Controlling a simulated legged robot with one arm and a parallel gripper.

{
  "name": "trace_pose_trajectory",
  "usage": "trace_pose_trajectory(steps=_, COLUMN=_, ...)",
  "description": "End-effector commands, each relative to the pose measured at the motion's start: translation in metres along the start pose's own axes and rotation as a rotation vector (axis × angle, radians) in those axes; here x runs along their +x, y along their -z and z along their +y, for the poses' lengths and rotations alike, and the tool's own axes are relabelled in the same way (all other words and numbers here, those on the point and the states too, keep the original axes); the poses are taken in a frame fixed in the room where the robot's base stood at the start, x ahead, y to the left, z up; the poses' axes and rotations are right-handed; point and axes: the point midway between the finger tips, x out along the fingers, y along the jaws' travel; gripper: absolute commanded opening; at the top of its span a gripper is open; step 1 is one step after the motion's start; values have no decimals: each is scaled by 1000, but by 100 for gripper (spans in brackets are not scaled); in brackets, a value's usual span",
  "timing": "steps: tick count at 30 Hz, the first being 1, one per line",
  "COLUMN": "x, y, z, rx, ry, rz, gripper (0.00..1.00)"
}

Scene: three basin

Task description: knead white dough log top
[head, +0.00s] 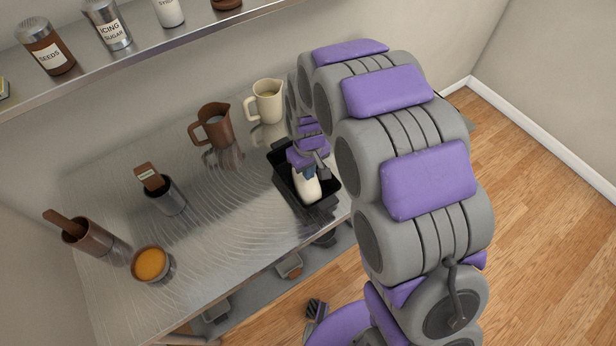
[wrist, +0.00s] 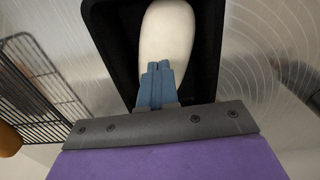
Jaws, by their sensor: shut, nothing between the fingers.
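The white dough log (head: 307,187) lies in a black loaf pan (head: 331,193) on the metal table. In the wrist view the dough (wrist: 167,35) is smooth and rounded, and the dark pan (wrist: 112,38) surrounds it. My gripper (wrist: 159,72) is shut and empty, with its blue fingertips side by side over the near part of the dough. I cannot tell whether the tips touch the dough. In the head view my gripper (head: 309,172) is above the pan and partly hides the dough.
A brown jug (head: 212,128) and a cream jug (head: 267,103) stand behind the pan. A bowl of orange contents (head: 151,264), a metal cup (head: 166,196) and a brown container (head: 88,238) stand on the left. A shelf with jars (head: 110,28) runs above. The table's middle is clear.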

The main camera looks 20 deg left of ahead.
Motion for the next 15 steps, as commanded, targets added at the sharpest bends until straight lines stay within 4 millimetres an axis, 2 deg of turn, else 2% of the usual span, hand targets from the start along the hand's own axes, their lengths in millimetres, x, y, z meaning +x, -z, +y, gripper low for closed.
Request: trace_pose_trajectory(steps=15, x=17, y=-1, z=0, rx=0, ry=1, rz=-4, gripper=0)
